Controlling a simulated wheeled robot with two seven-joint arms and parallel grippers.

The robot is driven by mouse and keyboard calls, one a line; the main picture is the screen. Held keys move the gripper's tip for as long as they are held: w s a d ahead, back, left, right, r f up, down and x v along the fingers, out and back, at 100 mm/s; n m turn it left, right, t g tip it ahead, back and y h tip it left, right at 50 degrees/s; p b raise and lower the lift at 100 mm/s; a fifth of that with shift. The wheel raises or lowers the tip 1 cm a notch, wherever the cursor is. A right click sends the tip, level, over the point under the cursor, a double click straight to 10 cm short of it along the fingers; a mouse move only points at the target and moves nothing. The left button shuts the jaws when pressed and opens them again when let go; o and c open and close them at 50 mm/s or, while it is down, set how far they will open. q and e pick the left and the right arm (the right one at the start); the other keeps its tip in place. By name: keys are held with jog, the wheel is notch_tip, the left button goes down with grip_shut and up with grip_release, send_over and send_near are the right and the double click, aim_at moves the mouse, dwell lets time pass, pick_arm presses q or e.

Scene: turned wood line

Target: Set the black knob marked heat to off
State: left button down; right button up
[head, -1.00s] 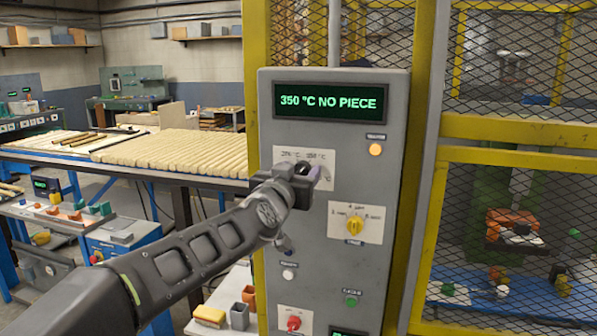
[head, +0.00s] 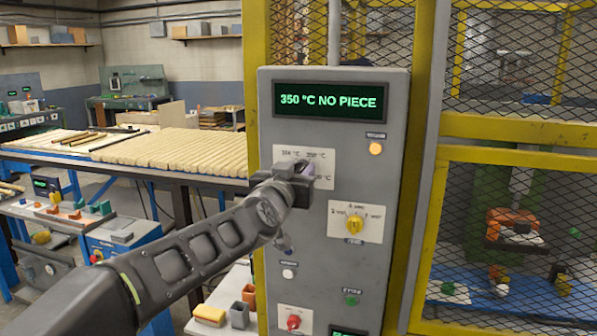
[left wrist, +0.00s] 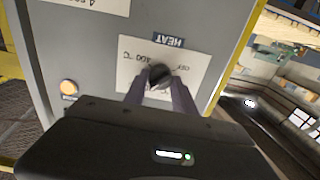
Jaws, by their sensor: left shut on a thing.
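The black heat knob (left wrist: 159,76) sits on a white label plate (left wrist: 190,62) marked HEAT in the left wrist view, where the picture is upside down. My left gripper (left wrist: 158,88) is shut on the knob, one finger on each side of it. In the head view my left gripper (head: 303,172) covers the knob on the panel's upper left. The display (head: 331,100) reads "350 °C NO PIECE". The knob's pointer direction is hidden. My right gripper is in no view.
The grey control panel (head: 345,270) also carries a yellow knob (head: 355,224), an orange lamp (head: 376,149), a green button (head: 351,300) and a red knob (head: 293,322). A yellow-framed mesh cage (head: 520,130) stands to the right. A table with wooden pieces (head: 180,153) is behind on the left.

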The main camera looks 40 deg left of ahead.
pick_arm(q)
jog(key=n, duration=0.4)
jog(key=shift+b, duration=0.4)
jog(key=n, duration=0.4)
jog(key=shift+a, duration=0.1)
jog(key=n+b, duration=0.1)
jog(key=n, duration=0.3)
jog(key=shift+f+n, duration=0.1)
jog(key=shift+n, duration=0.2)
jog(key=n+b, duration=0.1)
jog(key=n, duration=0.2)
jog(key=shift+f+n, duration=0.1)
jog(key=shift+n, duration=0.3)
jog(key=shift+f+n+b, duration=0.15)
jog(key=shift+n+b, duration=0.7)
jog(key=shift+n, duration=3)
jog(key=shift+f+n+b, duration=0.1)
jog(key=shift+n+b, duration=0.7)
jog(key=shift+n, duration=3.05)
